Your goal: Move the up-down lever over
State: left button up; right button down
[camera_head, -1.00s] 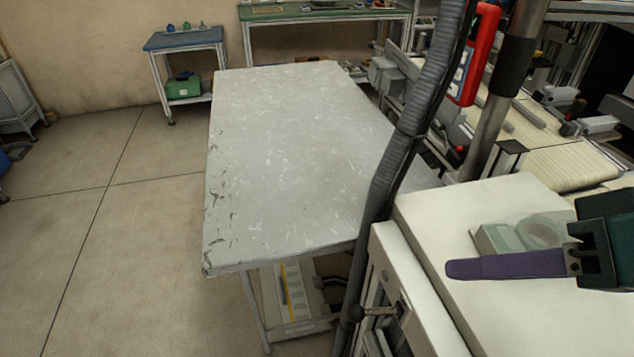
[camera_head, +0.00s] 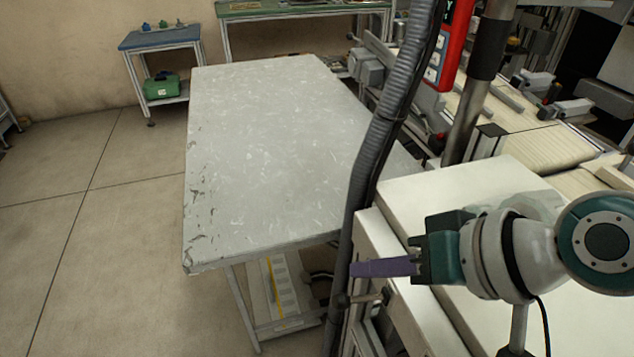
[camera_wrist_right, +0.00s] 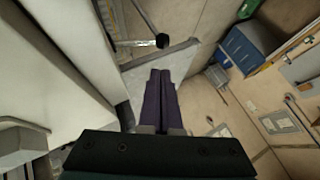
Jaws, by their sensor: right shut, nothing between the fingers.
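A small lever with a dark round knob (camera_head: 343,300) sticks out to the left from the side of the white cabinet, just below its top. In the right wrist view the lever's black knob (camera_wrist_right: 162,41) is ahead of the fingertips, on a thin metal rod. My right gripper (camera_head: 353,269) has purple fingers, shut and empty. It reaches left past the cabinet's edge, above the lever in the head view and seemingly apart from it. In the wrist view the two fingers (camera_wrist_right: 160,74) lie together. My left gripper is in neither view.
The white cabinet top (camera_head: 470,315) lies under my right arm. A grey ribbed hose (camera_head: 372,160) rises close to the fingertips. A grey worktable (camera_head: 280,150) stands to the left with a bare top. A red control box (camera_head: 452,45) hangs behind the hose.

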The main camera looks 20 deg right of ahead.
aim_at(359, 299)
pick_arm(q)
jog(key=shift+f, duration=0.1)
pick_arm(e)
jog(key=shift+s+a+f, duration=0.2)
jog(key=shift+a+f, duration=0.1)
jog(key=shift+f, duration=0.25)
jog(key=shift+s+a+f, duration=0.15)
jog(key=shift+a+f, duration=0.15)
jog(key=shift+f, duration=0.2)
